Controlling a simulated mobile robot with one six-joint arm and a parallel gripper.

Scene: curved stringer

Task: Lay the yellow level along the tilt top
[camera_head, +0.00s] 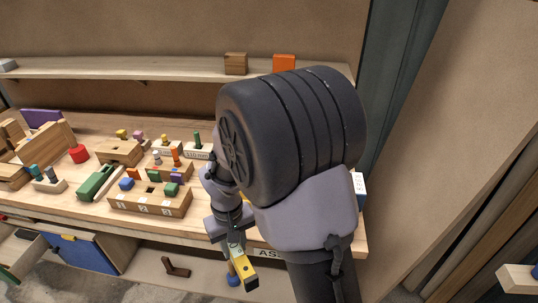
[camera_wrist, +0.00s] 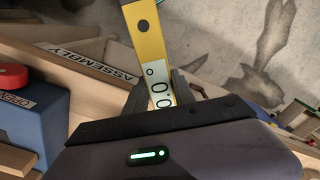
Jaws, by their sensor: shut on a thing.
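The yellow level (camera_head: 243,268) hangs from my gripper (camera_head: 232,238) in front of the bench's front edge, pointing down and tilted in the head view. In the wrist view my gripper (camera_wrist: 160,92) is shut on the level (camera_wrist: 147,32), with its pale display face between the dark fingers. A wooden piece with a sloped face (camera_head: 45,147) stands at the bench's far left. I cannot tell for certain whether it is the tilt top. My arm hides the right part of the bench.
The wooden bench (camera_head: 225,228) holds a numbered block (camera_head: 150,203), a green block (camera_head: 98,184), a red cylinder (camera_head: 79,153) and several small coloured pieces. A shelf (camera_head: 150,68) runs behind.

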